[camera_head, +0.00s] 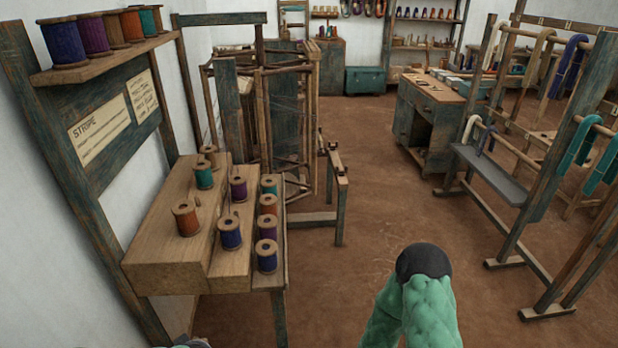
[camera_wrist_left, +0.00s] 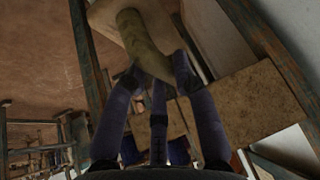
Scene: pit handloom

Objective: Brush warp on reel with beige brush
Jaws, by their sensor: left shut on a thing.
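My left gripper (camera_wrist_left: 157,72) shows in the left wrist view, its dark fingers shut around a curved olive-beige piece (camera_wrist_left: 134,34), which looks like the beige brush. A broader pale beige part shows behind it at the top. The fingers hide part of the held piece, and its bristles cannot be made out. In the head view, a tall wooden frame (camera_head: 285,112) that looks like the reel stands beyond the spool table; fine warp threads are hard to make out. My left gripper is not clearly seen there.
A stepped wooden table (camera_head: 165,277) holding several thread spools stands at left, below a spool shelf (camera_head: 105,65). A wooden rack (camera_head: 550,150) with hanging skeins stands right. A workbench (camera_head: 425,118) is behind.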

